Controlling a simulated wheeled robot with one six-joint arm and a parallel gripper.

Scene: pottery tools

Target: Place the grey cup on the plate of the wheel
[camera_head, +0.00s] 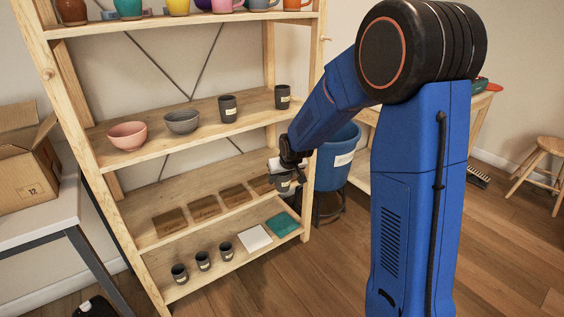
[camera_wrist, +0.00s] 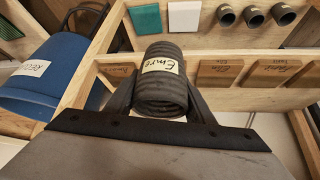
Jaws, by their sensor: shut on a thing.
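My gripper (camera_head: 288,164) is at the right end of the shelf unit, near the lower shelves. It is shut on a dark grey ribbed cup (camera_wrist: 162,88) with a paper label that seems to read "Emre". In the wrist view the cup lies between the two fingers, on its side in the picture. In the head view the cup (camera_head: 283,184) shows just below the gripper, partly hidden. I cannot make out the wheel or its plate in either view.
The wooden shelf unit (camera_head: 152,238) holds bowls, grey cups, labelled wooden blocks and tiles. A blue bucket (camera_head: 336,170) stands right of the shelves, close to my gripper. A cardboard box (camera_head: 27,165) is at left. Open floor lies right, around a stool (camera_head: 545,148).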

